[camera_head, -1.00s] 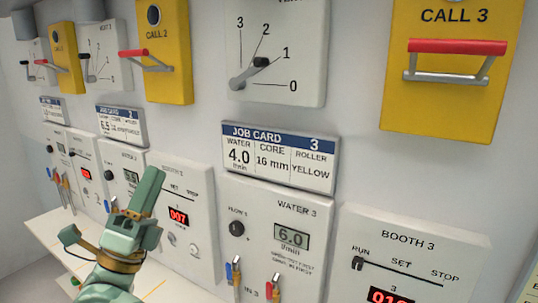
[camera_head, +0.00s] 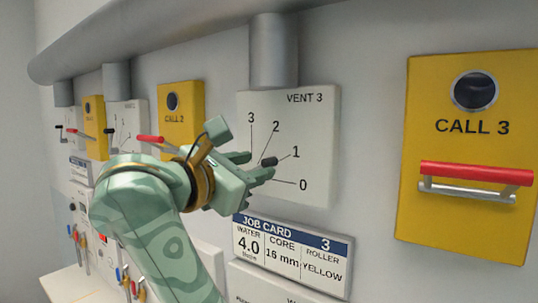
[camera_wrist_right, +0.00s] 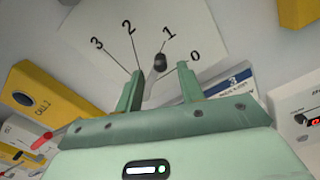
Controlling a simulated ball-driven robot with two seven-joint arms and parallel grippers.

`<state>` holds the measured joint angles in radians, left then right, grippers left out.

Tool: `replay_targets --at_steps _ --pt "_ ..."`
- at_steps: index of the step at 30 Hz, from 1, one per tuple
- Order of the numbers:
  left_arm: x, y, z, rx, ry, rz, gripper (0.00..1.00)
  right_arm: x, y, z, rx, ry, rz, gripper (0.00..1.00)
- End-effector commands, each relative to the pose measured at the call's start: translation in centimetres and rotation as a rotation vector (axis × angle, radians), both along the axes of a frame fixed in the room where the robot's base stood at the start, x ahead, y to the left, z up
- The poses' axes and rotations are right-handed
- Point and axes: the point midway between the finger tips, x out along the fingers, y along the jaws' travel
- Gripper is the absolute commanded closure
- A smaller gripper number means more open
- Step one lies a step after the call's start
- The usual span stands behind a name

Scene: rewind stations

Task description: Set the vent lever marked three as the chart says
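The VENT 3 panel (camera_head: 317,125) is a white plate under a grey pipe, with marks 0 to 3 on a dial. It also shows in the right wrist view (camera_wrist_right: 208,35). Its lever has a black knob (camera_head: 268,161) and points near the 1 mark. My right gripper (camera_head: 255,165) is open in front of the dial's lower left and hides the lever's base. In the right wrist view the knob (camera_wrist_right: 160,63) appears between and slightly beyond the two open fingertips (camera_wrist_right: 161,78); contact cannot be told. My left gripper is not in view.
A yellow CALL 3 box (camera_head: 470,215) with a red-topped handle (camera_head: 476,173) stands to the right. JOB CARD 3 (camera_head: 292,255) hangs just below the dial. A yellow CALL 2 box (camera_head: 181,105) and further panels are at left. Bare wall lies between VENT 3 and CALL 3.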

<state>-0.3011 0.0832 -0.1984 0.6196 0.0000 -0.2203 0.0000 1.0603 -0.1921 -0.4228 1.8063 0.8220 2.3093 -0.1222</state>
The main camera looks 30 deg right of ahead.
Motion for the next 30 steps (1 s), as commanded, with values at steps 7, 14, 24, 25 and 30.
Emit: replay_targets --at_steps 7,14,24,25,30 --pt "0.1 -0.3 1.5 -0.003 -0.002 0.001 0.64 1.6 -3.9 0.2 -0.003 0.001 -0.002 0.62" --pt "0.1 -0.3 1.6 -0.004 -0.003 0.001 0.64 2.0 -4.9 0.0 0.000 0.001 0.000 0.62" --pt "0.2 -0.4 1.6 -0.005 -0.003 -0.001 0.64 2.0 -4.9 0.0 0.000 0.001 0.000 1.00" --pt "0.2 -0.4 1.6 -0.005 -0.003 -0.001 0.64 2.0 -4.9 0.0 -0.001 0.002 0.000 1.00" --pt "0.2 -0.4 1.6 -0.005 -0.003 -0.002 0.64 2.0 -4.9 -0.1 -0.002 0.004 0.000 1.00"
